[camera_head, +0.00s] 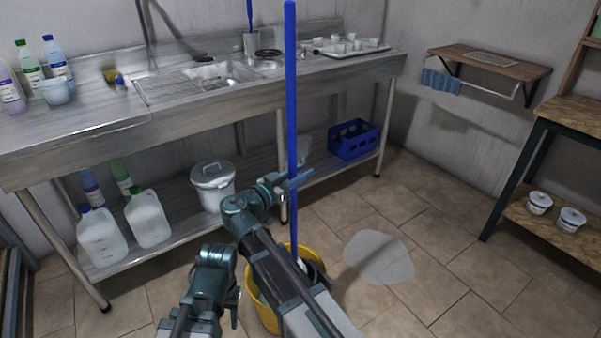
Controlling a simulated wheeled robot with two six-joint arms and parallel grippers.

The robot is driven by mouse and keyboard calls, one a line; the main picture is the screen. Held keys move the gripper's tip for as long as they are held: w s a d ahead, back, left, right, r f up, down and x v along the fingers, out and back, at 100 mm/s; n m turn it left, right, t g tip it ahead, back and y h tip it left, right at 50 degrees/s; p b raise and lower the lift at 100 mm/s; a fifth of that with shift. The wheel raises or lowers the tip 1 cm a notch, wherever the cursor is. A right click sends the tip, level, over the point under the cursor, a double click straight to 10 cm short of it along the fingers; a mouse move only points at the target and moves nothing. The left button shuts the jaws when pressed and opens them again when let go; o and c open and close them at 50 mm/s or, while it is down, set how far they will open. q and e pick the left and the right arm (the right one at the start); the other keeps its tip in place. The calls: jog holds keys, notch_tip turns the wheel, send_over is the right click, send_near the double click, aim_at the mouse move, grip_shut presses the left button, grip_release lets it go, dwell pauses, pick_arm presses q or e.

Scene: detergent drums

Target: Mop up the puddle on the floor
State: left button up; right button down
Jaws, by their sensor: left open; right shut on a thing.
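The puddle (378,258) is a pale grey patch on the tiled floor, right of the yellow bucket (256,300). A mop with a long blue handle (291,100) stands nearly upright, its lower end down at the bucket. The mop head is mostly hidden by my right arm and the bucket. My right gripper (291,183) is shut on the handle, well above the bucket rim. My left gripper (234,305) is low, at the left side of the bucket; it is open, with its fingers only partly visible.
A steel sink counter (110,135) runs along the back wall, with bottles and cups on top. Its lower shelf holds jugs, a white lidded bucket (213,187) and a blue crate (352,139). A wooden shelf unit (560,232) stands at right. Floor around the puddle is clear.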

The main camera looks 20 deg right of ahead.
jog(key=shift+r+p, duration=1.85)
jog(key=shift+r, duration=0.5)
notch_tip(320, 180, up, 5)
jog(key=p, duration=0.5)
jog(key=c, duration=1.2)
grip_release()
grip_shut()
jog(key=shift+d, duration=0.1)
